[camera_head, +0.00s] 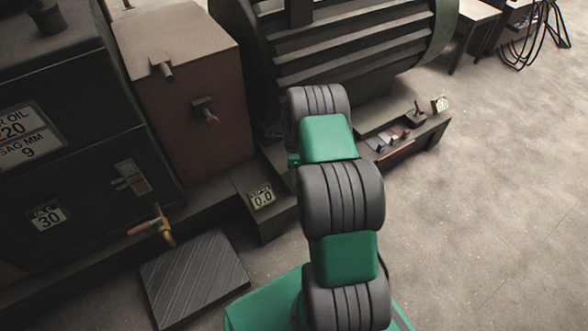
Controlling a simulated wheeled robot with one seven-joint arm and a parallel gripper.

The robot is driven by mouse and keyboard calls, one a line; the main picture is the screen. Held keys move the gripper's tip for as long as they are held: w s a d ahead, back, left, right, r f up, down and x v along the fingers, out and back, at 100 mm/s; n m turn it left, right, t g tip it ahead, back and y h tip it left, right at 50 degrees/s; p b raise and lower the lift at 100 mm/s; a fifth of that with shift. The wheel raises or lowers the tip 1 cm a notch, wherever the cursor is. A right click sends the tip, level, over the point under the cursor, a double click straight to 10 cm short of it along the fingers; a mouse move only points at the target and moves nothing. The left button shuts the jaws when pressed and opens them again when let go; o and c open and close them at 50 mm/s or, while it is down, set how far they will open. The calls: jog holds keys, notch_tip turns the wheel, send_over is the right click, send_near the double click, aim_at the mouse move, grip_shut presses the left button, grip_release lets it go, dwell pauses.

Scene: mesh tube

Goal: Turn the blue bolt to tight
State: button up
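Several small bolt-like parts sit in a row on the dark base rail at the right, beyond my arm. One of them looks bluish (380,147), but it is too small and dim to be sure it is the blue bolt or how tight it is. A reddish part sits just to its right. My green and dark grey arm rises through the middle of the view. My gripper is not visible; the arm's upper links hide whatever lies behind them.
A large ribbed motor (350,45) stands behind the arm. A brown box (185,85) and a dark cabinet (70,110) stand at left. A ridged plate (195,277) lies on the floor.

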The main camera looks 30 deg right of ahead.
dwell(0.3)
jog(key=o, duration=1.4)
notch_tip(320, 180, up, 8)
jog(key=p, duration=0.3)
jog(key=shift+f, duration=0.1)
